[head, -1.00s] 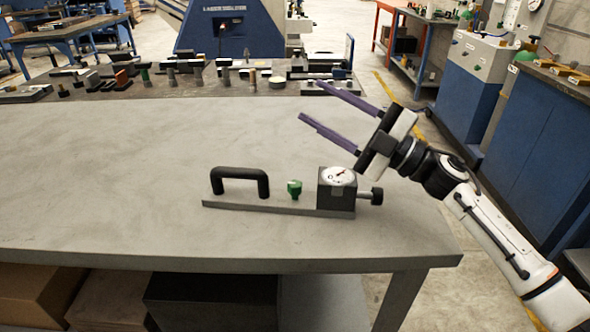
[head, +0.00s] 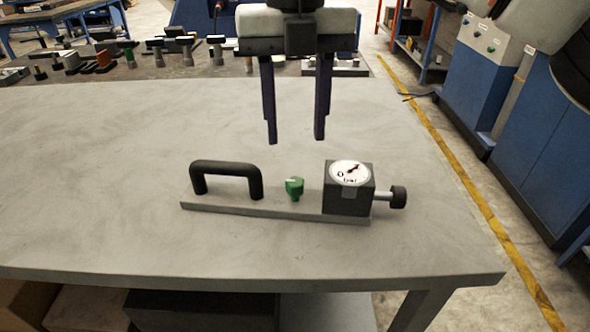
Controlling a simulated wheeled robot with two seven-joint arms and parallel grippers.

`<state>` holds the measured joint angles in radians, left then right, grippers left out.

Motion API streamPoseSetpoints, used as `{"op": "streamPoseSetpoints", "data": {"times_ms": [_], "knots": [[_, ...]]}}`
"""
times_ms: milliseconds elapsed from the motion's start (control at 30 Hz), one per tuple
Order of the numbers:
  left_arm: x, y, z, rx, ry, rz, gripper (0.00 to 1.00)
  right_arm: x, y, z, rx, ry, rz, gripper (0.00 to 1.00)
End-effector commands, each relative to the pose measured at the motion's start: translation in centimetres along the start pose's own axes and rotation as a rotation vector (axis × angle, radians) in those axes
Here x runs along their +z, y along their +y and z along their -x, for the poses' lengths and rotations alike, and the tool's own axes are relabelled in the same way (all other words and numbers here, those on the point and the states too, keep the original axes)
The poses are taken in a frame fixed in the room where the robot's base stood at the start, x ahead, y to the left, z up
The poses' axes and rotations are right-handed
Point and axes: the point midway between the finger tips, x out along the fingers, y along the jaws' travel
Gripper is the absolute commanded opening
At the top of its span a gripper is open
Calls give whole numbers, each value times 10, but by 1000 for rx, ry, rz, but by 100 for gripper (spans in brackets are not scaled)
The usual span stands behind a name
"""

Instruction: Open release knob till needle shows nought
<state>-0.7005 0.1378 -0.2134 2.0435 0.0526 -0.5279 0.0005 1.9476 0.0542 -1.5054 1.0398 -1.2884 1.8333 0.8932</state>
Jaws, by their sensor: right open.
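The device lies on the table as a flat grey base plate (head: 280,211). A black handle (head: 227,168) stands at its left end and a green release knob (head: 294,188) with a pale mark sits in the middle. At its right end a dark block carries a round white gauge (head: 350,173); its needle points up and to the right, away from the 0 at the left. A black side knob (head: 398,197) sticks out to the right. My right gripper (head: 296,138) is open and empty, fingers pointing down, above and behind the green knob, apart from it. My left gripper is not in view.
The grey tabletop (head: 110,180) is clear around the device. Several tools and small parts stand on a surface behind it (head: 150,70). Blue cabinets (head: 545,140) stand at the right, beyond a yellow floor line (head: 450,180).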

Motion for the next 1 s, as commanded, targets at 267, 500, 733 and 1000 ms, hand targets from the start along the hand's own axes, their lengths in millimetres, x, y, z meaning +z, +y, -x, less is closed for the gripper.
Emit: {"op": "streamPoseSetpoints", "data": {"times_ms": [267, 500, 733, 1000], "knots": [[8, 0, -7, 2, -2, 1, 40, -1, 0, -54, 5, 4, 3, 42], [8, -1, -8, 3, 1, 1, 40, -1, 2, -85, 6, 4, 3, 42], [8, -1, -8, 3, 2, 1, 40, -1, 2, -92, 8, 2, 3, 42], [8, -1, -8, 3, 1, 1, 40, -1, 2, -91, 8, 2, 3, 23]]}}
